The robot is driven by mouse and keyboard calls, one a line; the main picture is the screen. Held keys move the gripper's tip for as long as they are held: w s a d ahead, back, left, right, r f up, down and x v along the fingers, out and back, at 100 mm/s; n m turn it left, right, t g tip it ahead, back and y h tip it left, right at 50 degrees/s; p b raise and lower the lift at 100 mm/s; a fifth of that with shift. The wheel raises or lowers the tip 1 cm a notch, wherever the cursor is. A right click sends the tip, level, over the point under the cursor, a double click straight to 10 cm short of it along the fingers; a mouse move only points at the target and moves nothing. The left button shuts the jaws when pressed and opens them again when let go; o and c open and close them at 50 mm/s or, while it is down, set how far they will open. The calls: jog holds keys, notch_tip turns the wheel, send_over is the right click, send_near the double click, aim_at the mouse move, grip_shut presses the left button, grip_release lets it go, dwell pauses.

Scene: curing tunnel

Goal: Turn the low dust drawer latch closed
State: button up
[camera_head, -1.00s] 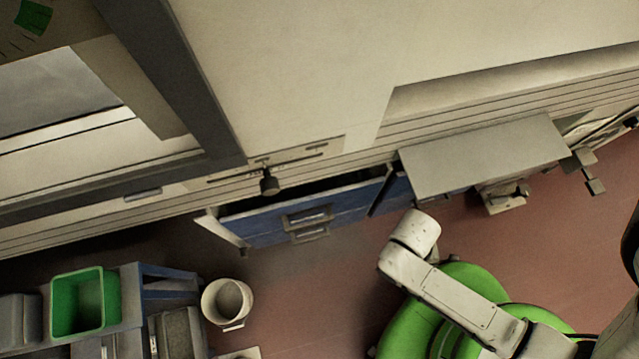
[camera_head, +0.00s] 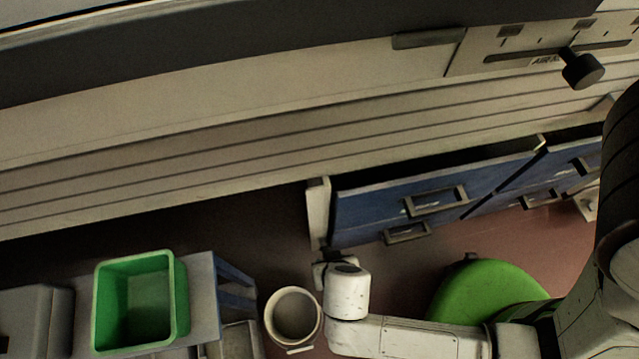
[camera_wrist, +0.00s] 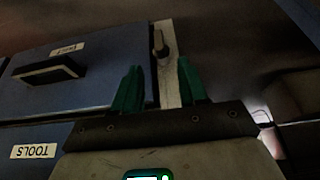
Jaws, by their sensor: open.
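In the wrist view the blue dust drawer front (camera_wrist: 100,75) fills the left, its label upside down. In the head view the post (camera_head: 317,212) stands at the left end of the blue drawers (camera_head: 380,210); my wrist hides the latch and most of the gripper.
A tools drawer (camera_wrist: 25,140) adjoins the dust drawer. In the head view a white bucket (camera_head: 293,317) stands close left of my wrist. A green bin (camera_head: 182,300) sits on a bench further left. A black knob (camera_head: 582,69) projects from the panel at upper right.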

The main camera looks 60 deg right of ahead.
jog(key=b+x, duration=0.4)
jog(key=x, duration=0.6)
grip_shut()
